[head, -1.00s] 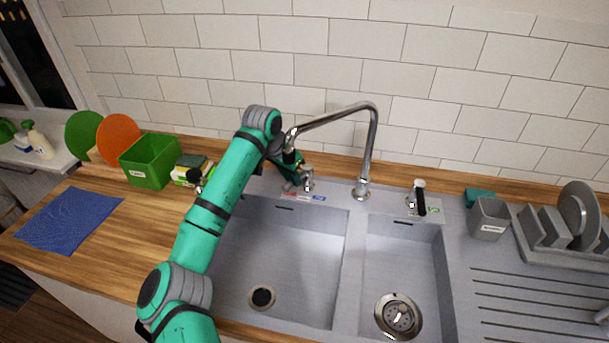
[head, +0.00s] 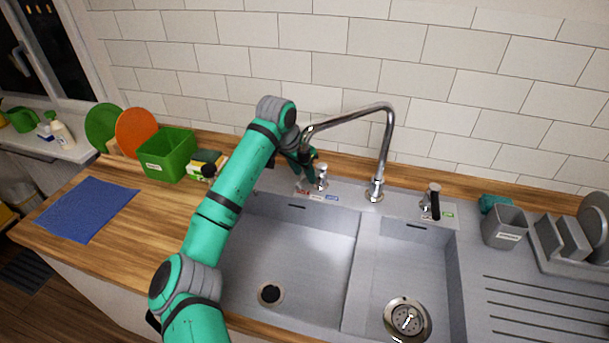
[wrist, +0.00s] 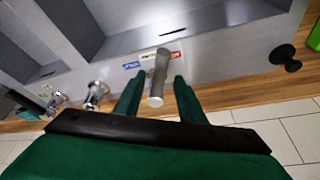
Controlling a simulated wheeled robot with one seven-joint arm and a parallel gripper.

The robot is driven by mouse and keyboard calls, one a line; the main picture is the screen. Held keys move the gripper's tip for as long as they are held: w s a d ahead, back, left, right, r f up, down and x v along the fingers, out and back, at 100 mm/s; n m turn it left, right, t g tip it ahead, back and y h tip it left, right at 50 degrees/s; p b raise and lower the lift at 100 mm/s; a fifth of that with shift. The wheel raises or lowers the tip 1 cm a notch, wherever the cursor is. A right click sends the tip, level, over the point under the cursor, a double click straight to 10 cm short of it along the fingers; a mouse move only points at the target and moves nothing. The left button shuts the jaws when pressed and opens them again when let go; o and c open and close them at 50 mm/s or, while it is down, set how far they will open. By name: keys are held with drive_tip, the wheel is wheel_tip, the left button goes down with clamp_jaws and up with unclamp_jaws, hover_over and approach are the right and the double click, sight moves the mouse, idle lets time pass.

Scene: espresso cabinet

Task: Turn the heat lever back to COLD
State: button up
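The heat lever (head: 322,177) is a short chrome lever on the sink's back ledge, left of the tall curved faucet. In the wrist view the chrome lever (wrist: 160,78) stands between my two green fingers, with visible gaps on both sides. A blue label (wrist: 131,65) is to its left there and a red label (wrist: 173,55) to its right. My gripper (wrist: 157,97) is open around the lever and holds nothing. In the head view my gripper (head: 308,170) is at the lever's left, its fingertips partly hidden.
The faucet (head: 376,188) arches close beside my gripper, its spout end by my wrist. A black-handled tap (head: 431,203) stands further right. A green bin (head: 166,155) and a sponge holder stand left. The double sink (head: 345,285) is empty in front.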

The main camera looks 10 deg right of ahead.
drive_tip(key=v, duration=0.8)
drive_tip(key=shift+s+r, duration=0.15)
drive_tip(key=shift+r, duration=0.25)
drive_tip(key=shift+a, duration=0.1)
